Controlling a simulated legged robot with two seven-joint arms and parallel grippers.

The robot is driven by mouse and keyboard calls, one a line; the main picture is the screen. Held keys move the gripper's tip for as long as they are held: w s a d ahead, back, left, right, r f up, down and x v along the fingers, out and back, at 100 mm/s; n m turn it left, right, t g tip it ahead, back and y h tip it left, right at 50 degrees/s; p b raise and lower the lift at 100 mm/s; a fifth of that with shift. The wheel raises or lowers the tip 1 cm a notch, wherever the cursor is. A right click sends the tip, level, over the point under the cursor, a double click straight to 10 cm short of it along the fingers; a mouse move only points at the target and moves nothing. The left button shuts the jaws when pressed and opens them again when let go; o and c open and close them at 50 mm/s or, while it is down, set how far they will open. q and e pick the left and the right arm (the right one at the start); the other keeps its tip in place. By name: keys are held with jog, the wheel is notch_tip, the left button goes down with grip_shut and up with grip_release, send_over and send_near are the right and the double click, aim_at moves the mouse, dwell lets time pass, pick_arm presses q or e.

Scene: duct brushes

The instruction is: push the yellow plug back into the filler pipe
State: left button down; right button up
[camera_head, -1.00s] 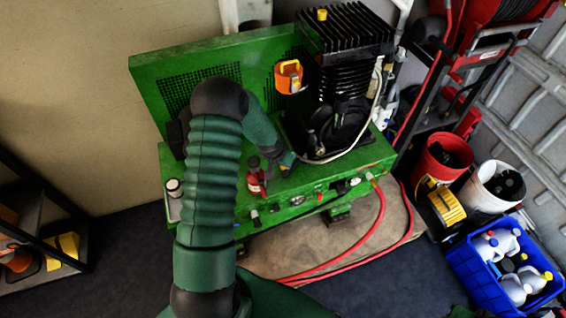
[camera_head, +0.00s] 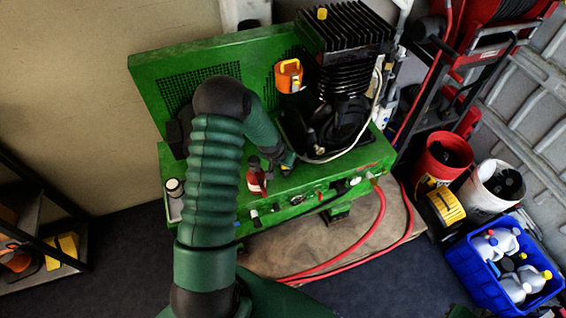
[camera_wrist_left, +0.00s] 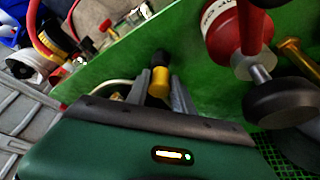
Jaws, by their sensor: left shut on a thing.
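The yellow plug (camera_wrist_left: 159,82) is between the two fingers of my left gripper (camera_wrist_left: 159,92) in the left wrist view, and the fingers are shut on it. A black cylindrical piece (camera_wrist_left: 158,60) lies in line with the plug at its far end. I cannot tell whether it is the filler pipe or part of the plug. In the head view my left gripper (camera_head: 287,165) is low over the green machine deck, in front of the black compressor. The plug is too small to make out clearly there. My right gripper is not in view.
A red bottle-like part (camera_head: 257,181) stands on the green machine (camera_head: 200,60) just left of the gripper. It also shows close by in the left wrist view (camera_wrist_left: 224,38). The finned black compressor (camera_head: 345,60) and an orange holder (camera_head: 289,76) stand behind.

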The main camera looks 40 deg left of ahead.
pick_arm(q)
jog(key=shift+d+f+b, duration=0.1)
jog(key=shift+f+b, duration=0.2)
jog(key=shift+f, duration=0.1)
jog(key=c, duration=1)
grip_release()
jog(key=p+v, duration=0.1)
jog(key=v, duration=1.5)
jog(key=shift+s+d+r, duration=0.1)
jog(key=shift+r, duration=0.3)
jog(key=s+d+m, duration=0.1)
jog(key=s+d, duration=0.2)
jog(key=d, duration=0.4)
jog(key=s+d+r+m+g, duration=0.1)
jog(key=s+d, duration=0.2)
jog(key=d, duration=0.4)
jog(key=s+d+r+m+h, duration=0.1)
jog(key=s+d, duration=0.3)
jog(key=d, duration=0.4)
jog(key=shift+m+g, duration=0.3)
jog(key=shift+g, duration=0.1)
